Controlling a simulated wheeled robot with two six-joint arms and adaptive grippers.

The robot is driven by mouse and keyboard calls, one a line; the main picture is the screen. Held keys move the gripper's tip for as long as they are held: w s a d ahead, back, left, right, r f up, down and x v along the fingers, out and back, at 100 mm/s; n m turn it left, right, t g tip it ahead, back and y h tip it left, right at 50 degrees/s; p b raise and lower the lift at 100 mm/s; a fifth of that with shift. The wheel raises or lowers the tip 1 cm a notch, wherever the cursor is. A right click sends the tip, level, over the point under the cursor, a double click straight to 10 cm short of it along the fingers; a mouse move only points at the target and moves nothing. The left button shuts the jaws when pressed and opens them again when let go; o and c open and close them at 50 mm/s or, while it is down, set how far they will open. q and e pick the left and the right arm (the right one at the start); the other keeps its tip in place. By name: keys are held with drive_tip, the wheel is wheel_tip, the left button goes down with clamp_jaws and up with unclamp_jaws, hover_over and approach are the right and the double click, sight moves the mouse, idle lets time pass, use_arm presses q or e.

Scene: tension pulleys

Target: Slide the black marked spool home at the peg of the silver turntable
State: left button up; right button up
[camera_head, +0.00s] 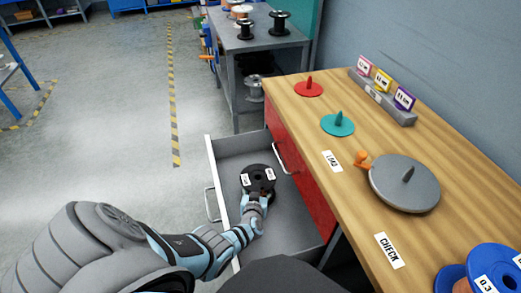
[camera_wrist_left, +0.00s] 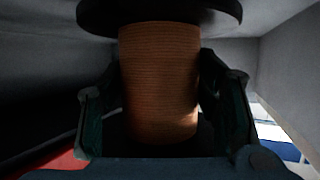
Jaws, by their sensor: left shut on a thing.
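The black marked spool (camera_head: 259,177) stands in the open drawer, with white labels on its top flange. In the left wrist view its copper-coloured winding (camera_wrist_left: 158,80) fills the middle under the dark flange (camera_wrist_left: 160,14). My left gripper (camera_head: 255,203) reaches into the drawer and is shut on the spool, with a finger on each side of the winding. I cannot tell whether the spool touches the drawer floor. The silver turntable (camera_head: 392,190) lies on the wooden bench, its peg (camera_head: 408,174) bare and upright. My right gripper is not in view.
The grey drawer (camera_head: 290,214) is pulled out from the red bench front (camera_head: 300,185). An orange piece (camera_head: 362,158) sits at the turntable's edge. Teal (camera_head: 337,126) and red (camera_head: 309,89) peg discs stand farther back on the bench (camera_head: 355,215). A blue spool (camera_head: 493,266) is at lower right.

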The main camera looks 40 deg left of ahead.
use_arm(q)
drive_tip(key=shift+s+d+f, duration=0.3)
drive_tip(key=shift+d+f, duration=0.3)
drive_tip(key=shift+d, duration=0.1)
drive_tip(key=shift+s+d, duration=0.1)
drive_tip(key=shift+d, duration=0.1)
drive_tip(key=shift+f, duration=0.1)
drive_tip(key=o, duration=1.7)
drive_tip(key=shift+o, duration=0.2)
drive_tip(key=shift+f+b, duration=0.1)
drive_tip(key=shift+b, duration=0.2)
